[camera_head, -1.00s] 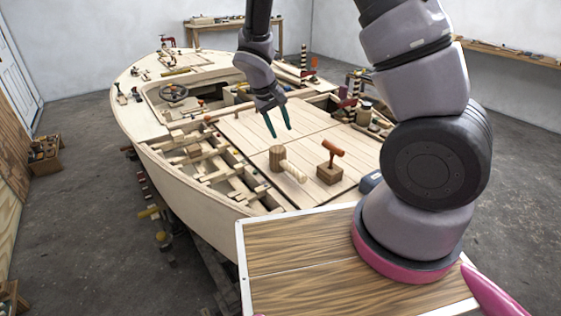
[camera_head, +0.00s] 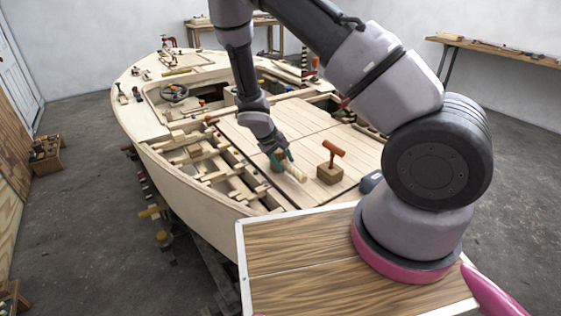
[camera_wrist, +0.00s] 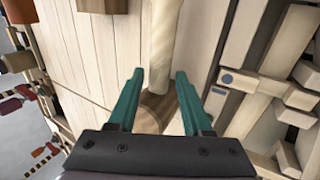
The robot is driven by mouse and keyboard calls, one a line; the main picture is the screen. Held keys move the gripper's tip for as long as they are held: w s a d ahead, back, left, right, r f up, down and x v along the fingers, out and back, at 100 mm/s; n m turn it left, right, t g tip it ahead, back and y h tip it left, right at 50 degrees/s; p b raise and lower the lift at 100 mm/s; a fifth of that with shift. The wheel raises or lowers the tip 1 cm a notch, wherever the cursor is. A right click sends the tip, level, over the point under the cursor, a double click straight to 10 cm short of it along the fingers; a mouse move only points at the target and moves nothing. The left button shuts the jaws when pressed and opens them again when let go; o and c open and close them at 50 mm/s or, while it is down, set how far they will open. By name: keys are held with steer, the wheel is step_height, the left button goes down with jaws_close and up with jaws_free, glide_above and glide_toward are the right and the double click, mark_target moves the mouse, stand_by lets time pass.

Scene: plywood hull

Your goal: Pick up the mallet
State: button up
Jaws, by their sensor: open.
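The mallet has a round brown wooden head and a pale handle (camera_head: 295,173); it lies on the flat plank deck (camera_head: 240,132) of the boat. In the head view my gripper (camera_head: 282,157) is down at the mallet's head and partly hides it. In the wrist view the open teal fingers (camera_wrist: 158,74) sit on either side of the mallet, with the brown head (camera_wrist: 155,108) low between them. The pale handle (camera_wrist: 161,35) runs up the picture, away from the gripper. Whether a finger touches the mallet is not clear.
A wooden block (camera_head: 329,173) with an orange T-shaped handle (camera_head: 334,149) stands right of the mallet. Open hull framing with several blocks (camera_head: 205,165) lies left. A dark blue-grey object (camera_head: 371,181) sits at the deck's right edge. Planks around the mallet are mostly clear.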

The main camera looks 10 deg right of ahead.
steer(key=shift+x, duration=1.4)
jaws_close()
steer(key=shift+r, duration=0.1)
